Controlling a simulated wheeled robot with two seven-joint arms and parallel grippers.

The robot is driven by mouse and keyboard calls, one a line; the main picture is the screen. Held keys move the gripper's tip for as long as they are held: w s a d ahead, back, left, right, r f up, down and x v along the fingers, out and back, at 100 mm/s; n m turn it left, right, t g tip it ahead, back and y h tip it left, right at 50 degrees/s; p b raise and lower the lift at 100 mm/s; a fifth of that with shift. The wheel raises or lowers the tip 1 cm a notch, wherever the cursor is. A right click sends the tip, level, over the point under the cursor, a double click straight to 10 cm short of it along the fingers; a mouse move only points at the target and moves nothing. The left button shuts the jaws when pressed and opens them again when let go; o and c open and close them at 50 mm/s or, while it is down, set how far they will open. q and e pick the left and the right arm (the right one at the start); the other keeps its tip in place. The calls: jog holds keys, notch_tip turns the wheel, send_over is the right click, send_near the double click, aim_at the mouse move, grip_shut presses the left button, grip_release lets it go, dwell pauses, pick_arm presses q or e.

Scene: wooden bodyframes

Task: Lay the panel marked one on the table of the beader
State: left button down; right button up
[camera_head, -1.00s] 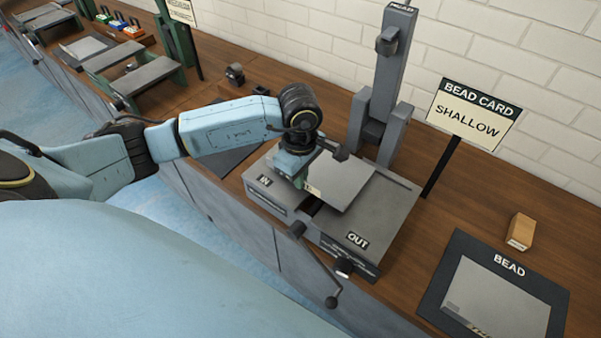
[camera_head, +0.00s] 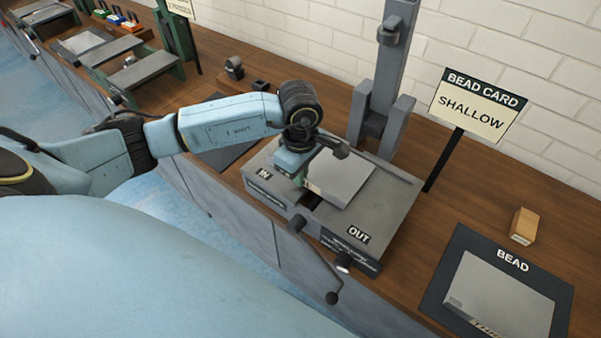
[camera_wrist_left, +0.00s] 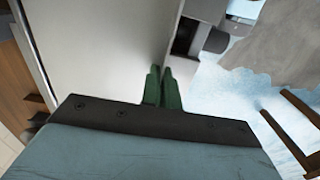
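A grey flat panel (camera_head: 342,182) is over the table of the beader (camera_head: 384,217), between its IN and OUT labels. It lies about level, close to the table top; I cannot tell whether it touches. My left gripper (camera_head: 304,182) is at the panel's left edge. In the left wrist view the green fingers (camera_wrist_left: 162,88) are close together on the edge of the panel (camera_wrist_left: 100,45). A mark by the fingers is too small to read. My right gripper is not in view.
The beader's grey column (camera_head: 385,80) rises behind the table, and a crank handle (camera_head: 318,262) hangs in front. A BEAD CARD sign (camera_head: 472,105) reads SHALLOW. At the right, another panel (camera_head: 500,298) lies on the BEAD mat (camera_head: 453,257), near a wooden block (camera_head: 523,226).

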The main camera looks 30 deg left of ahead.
pick_arm(q)
jog(key=shift+f+b, duration=0.2)
jog(key=shift+b, duration=0.35)
dwell(1.1)
dwell(0.3)
jog(key=c, duration=1)
grip_release()
jog(key=shift+c, duration=0.2)
jog(key=shift+r+p, duration=2.1)
jog(key=shift+r, duration=1.4)
jog(key=shift+d, duration=0.1)
